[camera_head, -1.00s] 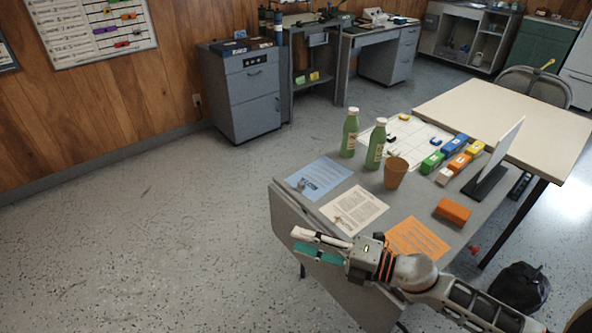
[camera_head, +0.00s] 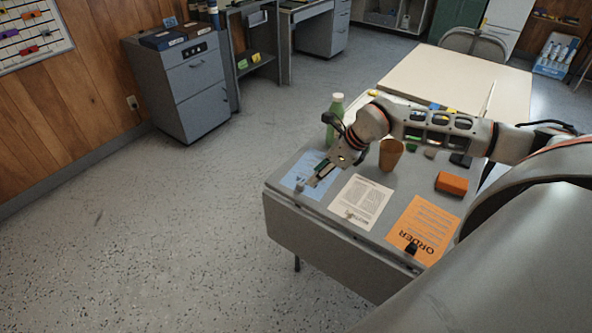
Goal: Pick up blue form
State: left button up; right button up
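The blue form (camera_head: 293,176) lies flat at the left end of the grey table, printed side up. A small grey weight (camera_head: 299,187) sits on its near edge. My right gripper (camera_head: 317,176) reaches in from the right and points down over the right part of the form, covering some of it. Its fingers are small and seen partly edge-on, so I cannot tell how far apart they are, or whether they touch the paper. My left gripper is not in view.
A green bottle (camera_head: 334,118) stands just behind the form. My arm hides part of the back. Floor at left is clear.

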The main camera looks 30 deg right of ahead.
aim_at(304, 185)
jog(key=shift+w+d+f, duration=0.1)
jog(key=shift+w+d, duration=0.1)
jog(key=shift+x, duration=1.15)
jog(key=x, duration=0.5)
jog(key=shift+w+d+p, duration=0.1)
jog(key=shift+w+p, duration=0.05)
jog(key=shift+p, duration=0.2)
grip_shut()
